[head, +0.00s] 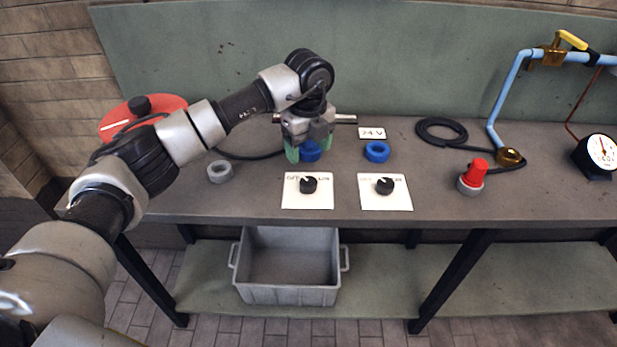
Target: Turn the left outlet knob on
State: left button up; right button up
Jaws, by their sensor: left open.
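The left outlet knob (309,185) is a small black knob on a white plate (293,203) near the bench's front edge. The plate carries printed markings beside the knob. A matching black knob (384,186) sits on a second white plate (370,203) to its right. My left gripper (308,154) is open, fingers pointing down, behind the left knob and apart from it in the picture. A blue round socket (311,152) shows between its green fingers; whether they touch it I cannot tell. My right gripper is out of view.
A second blue socket (377,151) and a 24 V sign (372,133) are to the right. A grey ring (220,171) stands left, a red plug (474,174) and gauge (601,152) right. A grey crate (290,294) sits on the lower shelf. The bench's front edge is clear.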

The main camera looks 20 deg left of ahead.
aim_at(308, 181)
pick_arm(q)
notch_tip(308, 181, down, 10)
jog(key=shift+r+p, duration=0.2)
jog(key=shift+p, duration=0.45)
jog(key=c, duration=0.9)
